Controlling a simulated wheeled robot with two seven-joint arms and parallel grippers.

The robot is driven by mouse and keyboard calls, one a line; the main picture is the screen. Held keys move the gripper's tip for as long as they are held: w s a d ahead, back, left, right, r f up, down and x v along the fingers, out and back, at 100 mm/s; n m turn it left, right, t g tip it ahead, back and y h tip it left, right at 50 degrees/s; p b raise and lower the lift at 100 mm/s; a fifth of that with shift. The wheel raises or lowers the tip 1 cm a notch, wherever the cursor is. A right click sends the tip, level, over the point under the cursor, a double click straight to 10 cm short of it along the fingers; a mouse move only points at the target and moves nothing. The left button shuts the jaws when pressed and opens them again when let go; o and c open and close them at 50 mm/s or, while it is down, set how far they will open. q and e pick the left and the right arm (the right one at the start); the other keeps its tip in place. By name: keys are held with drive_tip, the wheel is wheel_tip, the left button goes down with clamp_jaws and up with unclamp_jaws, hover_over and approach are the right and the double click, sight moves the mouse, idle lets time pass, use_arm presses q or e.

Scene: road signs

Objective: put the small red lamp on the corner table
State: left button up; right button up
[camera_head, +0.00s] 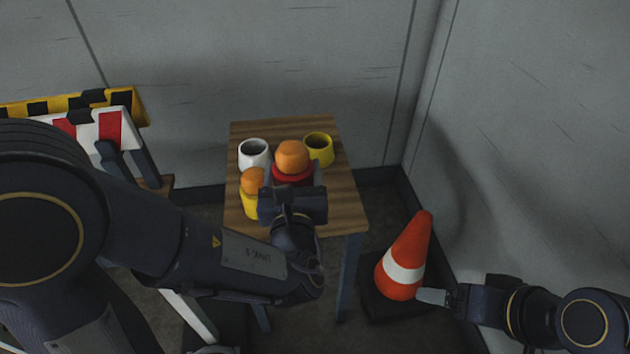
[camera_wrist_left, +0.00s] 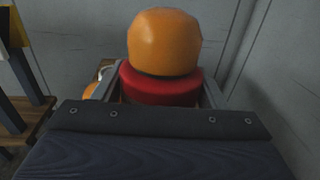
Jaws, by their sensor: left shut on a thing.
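The small red lamp (camera_head: 292,156), a red base under an orange dome, is between the fingers of my left gripper (camera_head: 293,177), which is shut on its base. In the left wrist view the lamp (camera_wrist_left: 163,45) stands upright between the two grey fingers. The corner table (camera_head: 345,205) has a wooden top and grey legs; the lamp shows over its top, and whether its underside touches the wood is hidden. My right gripper (camera_head: 436,296) is at the lower right beside the cone, its fingers seen edge-on.
On the table are a white cup (camera_head: 254,153), a yellow cup (camera_head: 319,148) and a yellow lamp with an orange dome (camera_head: 252,182), close around the red lamp. A traffic cone (camera_head: 405,258) stands right of the table. Striped barriers (camera_head: 115,128) stand at left. Walls close the corner behind.

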use_arm(q)
drive_tip(key=w+d+f+b, duration=0.1)
drive_tip(key=w+d+f, duration=0.1)
drive_tip(key=w+d+f+b, duration=0.1)
drive_tip(key=w+f, duration=0.2)
drive_tip(key=w+d+f, duration=0.2)
drive_tip(key=shift+w+d+f+b, duration=0.2)
drive_tip(key=shift+d+f+b, duration=0.1)
drive_tip(key=shift+b, duration=0.1)
drive_tip(key=shift+w+d+f+b, duration=0.15)
drive_tip(key=shift+f+b, duration=0.55)
drive_tip(key=shift+f, duration=1.05)
drive_tip(key=shift+f, duration=0.15)
drive_tip(key=o, duration=1.2)
